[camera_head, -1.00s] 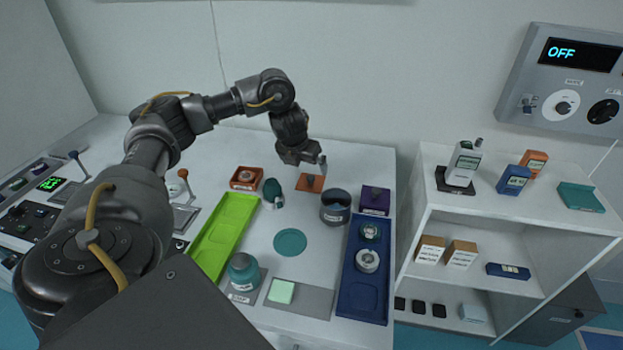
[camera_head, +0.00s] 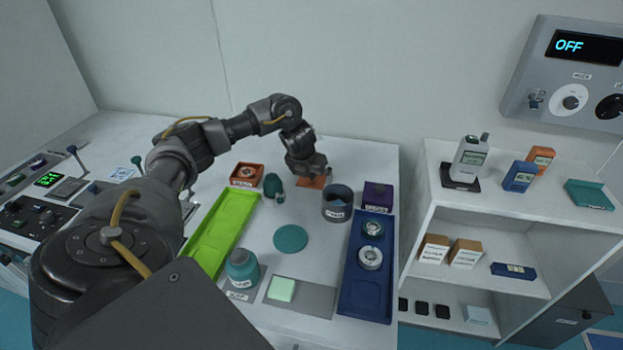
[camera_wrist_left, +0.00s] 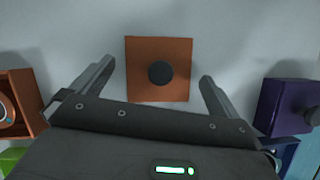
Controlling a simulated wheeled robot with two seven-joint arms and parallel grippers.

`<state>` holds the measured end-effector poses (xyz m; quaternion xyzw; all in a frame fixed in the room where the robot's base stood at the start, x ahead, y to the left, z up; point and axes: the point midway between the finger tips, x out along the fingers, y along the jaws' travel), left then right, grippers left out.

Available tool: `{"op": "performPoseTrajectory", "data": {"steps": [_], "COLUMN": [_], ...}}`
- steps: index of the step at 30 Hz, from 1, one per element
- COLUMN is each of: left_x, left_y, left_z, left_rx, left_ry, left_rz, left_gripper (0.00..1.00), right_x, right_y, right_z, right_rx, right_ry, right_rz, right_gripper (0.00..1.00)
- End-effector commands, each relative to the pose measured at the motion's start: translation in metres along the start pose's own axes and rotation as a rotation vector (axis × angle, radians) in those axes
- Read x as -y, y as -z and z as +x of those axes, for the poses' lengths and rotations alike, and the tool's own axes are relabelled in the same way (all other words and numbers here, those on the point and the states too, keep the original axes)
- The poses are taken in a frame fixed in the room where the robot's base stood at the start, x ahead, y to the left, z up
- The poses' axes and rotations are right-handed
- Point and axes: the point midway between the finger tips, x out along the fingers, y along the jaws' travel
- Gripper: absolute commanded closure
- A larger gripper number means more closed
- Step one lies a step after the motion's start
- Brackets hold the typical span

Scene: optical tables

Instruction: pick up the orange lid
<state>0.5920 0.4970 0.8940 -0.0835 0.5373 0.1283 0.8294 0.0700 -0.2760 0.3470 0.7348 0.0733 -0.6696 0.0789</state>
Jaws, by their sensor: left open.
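The orange lid (camera_wrist_left: 140,85) is a flat square plate with a round dark knob at its middle. In the left wrist view it lies on the white table, ahead of my left gripper (camera_wrist_left: 155,82). The two fingers are spread, one on each side of the lid, and the knob stands between them, untouched. In the head view my left gripper (camera_head: 309,178) is low over the orange lid (camera_head: 312,183) and hides most of it. My right gripper does not show.
An orange box (camera_head: 246,175) and a dark green item (camera_head: 272,185) stand left of the lid. A grey-blue pot (camera_head: 337,205) and a purple box (camera_head: 378,197) stand to its right. A green tray (camera_head: 222,235) and blue tray (camera_head: 366,285) lie nearer.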

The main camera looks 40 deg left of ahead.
Motion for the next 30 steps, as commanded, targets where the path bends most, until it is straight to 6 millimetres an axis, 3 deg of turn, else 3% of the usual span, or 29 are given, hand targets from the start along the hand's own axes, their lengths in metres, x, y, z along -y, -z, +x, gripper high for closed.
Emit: {"op": "performPoseTrajectory", "data": {"steps": [4, 14, 23, 30], "left_x": [0.001, 0.0, 0.0, 0.0], "left_y": [0.0, 0.0, -0.001, -0.013], "left_z": [0.0, 0.0, -0.003, -0.027], "left_rx": [0.0, 0.0, 0.001, 0.005], "left_ry": [0.0, 0.0, 0.001, 0.001], "left_rz": [0.001, 0.0, 0.0, 0.001], "left_gripper": [0.03, 0.44, 0.44, 0.44], "right_x": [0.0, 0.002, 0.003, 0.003], "right_y": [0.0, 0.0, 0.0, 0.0], "right_z": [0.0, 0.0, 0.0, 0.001], "right_rx": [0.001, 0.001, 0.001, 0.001], "right_ry": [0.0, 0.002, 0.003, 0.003], "right_rz": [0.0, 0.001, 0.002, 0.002], "right_gripper": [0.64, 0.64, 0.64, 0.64]}}
